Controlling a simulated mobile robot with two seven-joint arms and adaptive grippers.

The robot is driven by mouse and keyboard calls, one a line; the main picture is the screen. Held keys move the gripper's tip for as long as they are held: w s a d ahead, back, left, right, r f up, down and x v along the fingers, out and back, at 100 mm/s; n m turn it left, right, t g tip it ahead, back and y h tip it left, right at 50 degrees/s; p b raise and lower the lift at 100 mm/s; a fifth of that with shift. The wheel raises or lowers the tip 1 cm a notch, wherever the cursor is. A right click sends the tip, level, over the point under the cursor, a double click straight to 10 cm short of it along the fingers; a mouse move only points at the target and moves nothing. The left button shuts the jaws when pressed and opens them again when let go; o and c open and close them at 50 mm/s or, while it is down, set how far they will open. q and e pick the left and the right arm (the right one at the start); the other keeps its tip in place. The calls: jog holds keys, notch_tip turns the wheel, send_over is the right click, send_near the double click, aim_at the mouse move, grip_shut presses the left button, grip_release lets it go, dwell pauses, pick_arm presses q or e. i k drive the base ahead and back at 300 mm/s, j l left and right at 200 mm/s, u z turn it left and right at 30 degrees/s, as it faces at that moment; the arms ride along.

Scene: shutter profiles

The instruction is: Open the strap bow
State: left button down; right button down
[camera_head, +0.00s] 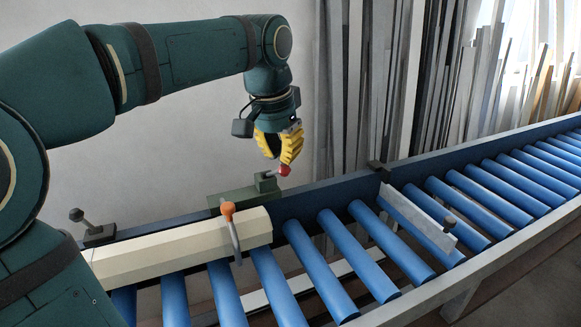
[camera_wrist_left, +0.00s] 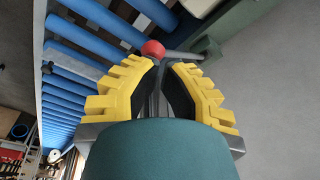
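A grey lever with a red ball knob (camera_head: 284,171) sticks out from a green block (camera_head: 265,183) at the far side of the conveyor. A metal bow with an orange knob (camera_head: 227,209) stands at the cream profile (camera_head: 180,247); I cannot tell which of them is the strap bow. My left gripper (camera_head: 279,160), with yellow fingers, points down just above the red knob. Its fingertips are slightly apart with nothing seen between them. In the left wrist view the red knob (camera_wrist_left: 152,49) lies just beyond the fingertips (camera_wrist_left: 161,66). My right gripper is not in view.
Blue rollers (camera_head: 352,246) run along the conveyor to the right. A flat grey profile (camera_head: 417,218) lies across them. A dark clamp (camera_head: 92,229) stands at the left. Many long profiles (camera_head: 365,85) lean against the back wall.

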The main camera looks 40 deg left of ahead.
aim_at(229, 223)
jog(key=k+l, duration=0.75)
jog(key=l, duration=0.25)
